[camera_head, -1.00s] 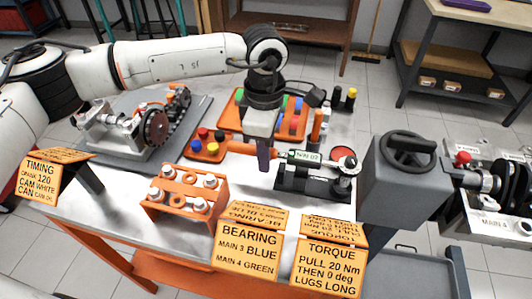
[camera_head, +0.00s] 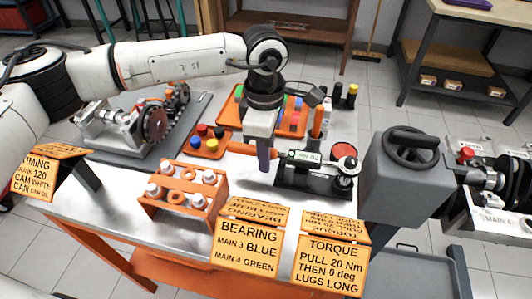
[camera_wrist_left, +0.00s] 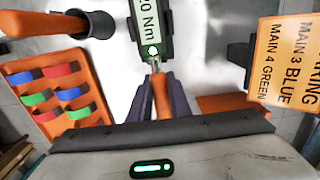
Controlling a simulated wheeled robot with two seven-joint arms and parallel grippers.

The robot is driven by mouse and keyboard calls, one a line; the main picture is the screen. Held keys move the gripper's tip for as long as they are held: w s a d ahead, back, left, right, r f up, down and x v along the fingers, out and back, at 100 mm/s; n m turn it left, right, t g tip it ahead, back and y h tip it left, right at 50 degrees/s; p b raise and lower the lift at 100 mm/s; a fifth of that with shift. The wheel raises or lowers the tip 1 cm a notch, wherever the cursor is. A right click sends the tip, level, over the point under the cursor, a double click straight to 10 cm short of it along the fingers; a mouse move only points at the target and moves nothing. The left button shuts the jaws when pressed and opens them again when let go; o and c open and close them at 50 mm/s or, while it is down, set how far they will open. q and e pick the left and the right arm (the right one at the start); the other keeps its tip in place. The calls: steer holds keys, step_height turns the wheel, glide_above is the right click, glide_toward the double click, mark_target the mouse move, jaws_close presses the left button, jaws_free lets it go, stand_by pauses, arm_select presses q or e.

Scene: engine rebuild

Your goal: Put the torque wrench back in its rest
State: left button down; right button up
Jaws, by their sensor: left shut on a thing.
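The torque wrench has an orange handle (camera_head: 240,148) and a grey body with a small display (camera_head: 303,156). Its handle (camera_wrist_left: 160,98) also shows between the fingers in the left wrist view, where the display (camera_wrist_left: 146,18) reads 20 Nm. My left gripper (camera_head: 264,162) points down and is shut on the handle. The wrench lies level along the black rest (camera_head: 305,187), its head toward the right end. I cannot tell whether the wrench touches the rest or hovers just over it. My right gripper is not in view.
An orange tray of coloured parts (camera_head: 232,122) stands behind the gripper. A rack with white-topped pieces (camera_head: 188,215) and signs, including the torque sign (camera_head: 330,267), stand in front. A grey machine with a handwheel (camera_head: 398,180) is close on the right.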

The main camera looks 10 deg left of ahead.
arm_select(q)
steer(key=shift+f+b, duration=0.8)
steer(key=shift+f, duration=0.05)
stand_by(0.3)
steer(key=c, duration=1.9)
jaws_free()
steer(key=shift+r, duration=0.2)
steer(key=shift+r+p, duration=0.6)
steer(key=shift+r, duration=0.7)
steer(key=o, duration=0.6)
steer(key=shift+c, duration=0.2)
